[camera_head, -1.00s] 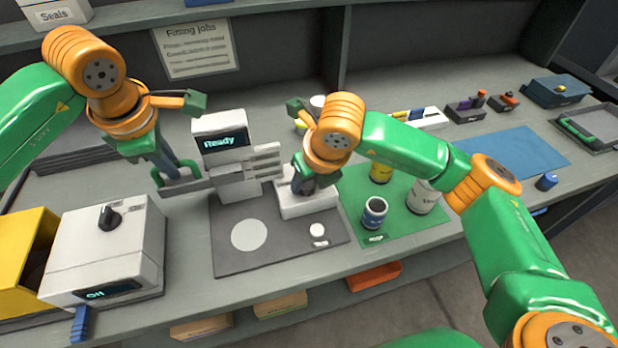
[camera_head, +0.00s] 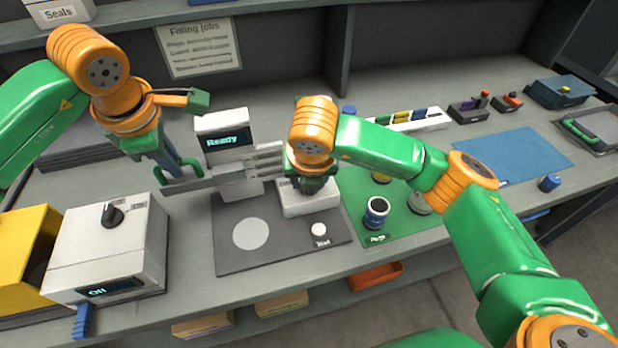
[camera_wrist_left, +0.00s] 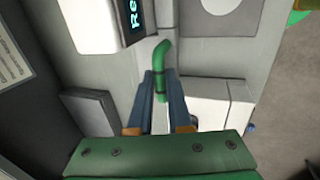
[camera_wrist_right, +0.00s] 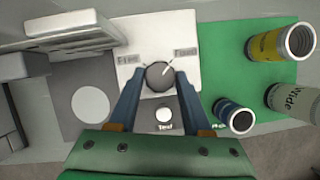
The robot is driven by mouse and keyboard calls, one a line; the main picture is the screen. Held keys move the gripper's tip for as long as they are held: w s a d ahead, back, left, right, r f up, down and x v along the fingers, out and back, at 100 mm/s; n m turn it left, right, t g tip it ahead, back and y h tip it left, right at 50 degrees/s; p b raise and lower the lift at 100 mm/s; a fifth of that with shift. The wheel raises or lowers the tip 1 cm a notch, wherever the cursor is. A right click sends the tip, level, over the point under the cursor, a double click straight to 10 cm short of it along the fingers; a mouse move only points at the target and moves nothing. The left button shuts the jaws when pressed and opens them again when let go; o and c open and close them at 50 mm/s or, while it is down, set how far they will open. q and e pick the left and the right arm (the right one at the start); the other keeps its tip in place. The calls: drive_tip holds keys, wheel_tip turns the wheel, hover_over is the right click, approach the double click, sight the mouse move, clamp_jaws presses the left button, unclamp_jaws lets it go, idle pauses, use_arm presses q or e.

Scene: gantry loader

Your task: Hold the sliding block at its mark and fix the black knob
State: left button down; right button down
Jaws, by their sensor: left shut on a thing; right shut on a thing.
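The black knob (camera_wrist_right: 160,75) sits on a white block (camera_wrist_right: 129,62) between two printed labels I cannot read clearly. Its white pointer aims toward the right label. My right gripper (camera_wrist_right: 160,78) is shut on the knob from above; the head view hides the knob behind that gripper. My left gripper (camera_wrist_left: 159,80) is shut on a green handle (camera_wrist_left: 161,58) beside the white unit with the "Ready" display (camera_head: 226,139). In the head view the handle (camera_head: 184,171) stands by a grey bar. I cannot tell which part is the sliding block, nor see its mark.
A dark mat (camera_head: 285,258) with a pale disc lies in front, with a white "Test" button (camera_head: 319,230) on it. A white box with a dial and "Off" display (camera_head: 105,250) stands left. A green mat (camera_head: 405,228) with cans lies right; a blue mat (camera_head: 515,152) is clear.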

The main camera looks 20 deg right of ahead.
drive_tip(key=shift+c, duration=1.7)
unclamp_jaws()
use_arm(q)
drive_tip(key=c, duration=0.6)
unclamp_jaws()
drive_tip(key=shift+o, duration=0.2)
use_arm(e)
drive_tip(key=d+v, duration=0.1)
drive_tip(key=v, duration=1.1)
drive_tip(key=shift+a, duration=0.45)
use_arm(q)
drive_tip(key=p+v, duration=0.5)
drive_tip(key=v, duration=0.4)
use_arm(e)
wheel_tip(320, 180, up, 5)
drive_tip(key=shift+r, duration=0.15)
